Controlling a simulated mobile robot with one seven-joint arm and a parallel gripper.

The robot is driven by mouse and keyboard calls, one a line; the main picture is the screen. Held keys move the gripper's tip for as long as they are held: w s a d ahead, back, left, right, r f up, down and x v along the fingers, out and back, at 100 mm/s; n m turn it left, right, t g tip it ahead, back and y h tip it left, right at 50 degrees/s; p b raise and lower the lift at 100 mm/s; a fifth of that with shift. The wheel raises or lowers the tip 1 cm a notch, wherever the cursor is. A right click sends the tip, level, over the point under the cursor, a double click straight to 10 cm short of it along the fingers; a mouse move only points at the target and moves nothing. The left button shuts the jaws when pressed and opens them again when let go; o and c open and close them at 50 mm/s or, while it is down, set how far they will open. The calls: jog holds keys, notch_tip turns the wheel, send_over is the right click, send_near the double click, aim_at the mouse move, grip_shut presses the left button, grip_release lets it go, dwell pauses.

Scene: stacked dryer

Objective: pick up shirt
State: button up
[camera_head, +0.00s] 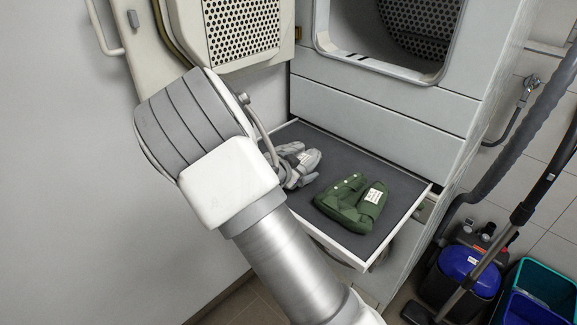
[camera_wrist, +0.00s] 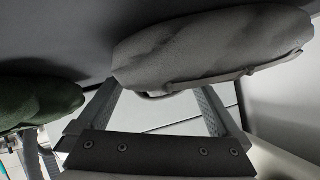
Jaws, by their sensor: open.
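A green folded garment (camera_head: 351,203) with buttons and a white label lies on the pull-out tray (camera_head: 388,172). In the wrist view the grey cloth (camera_wrist: 215,45) is large and close, just beyond my gripper (camera_wrist: 160,97). The gripper's two fingers are apart, with a pale surface showing between them. The fingertips overlap the cloth's near edge in the picture; whether they touch it I cannot tell. The green garment (camera_wrist: 38,105) shows at the left.
The tray juts out from the stacked dryer, below closed panels (camera_head: 375,118). The dryer door (camera_head: 243,30) hangs open at upper left, close to my arm. A blue vacuum cleaner (camera_head: 463,262) and a teal bin (camera_head: 545,285) stand on the floor at right.

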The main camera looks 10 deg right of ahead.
grip_shut()
dwell(0.5)
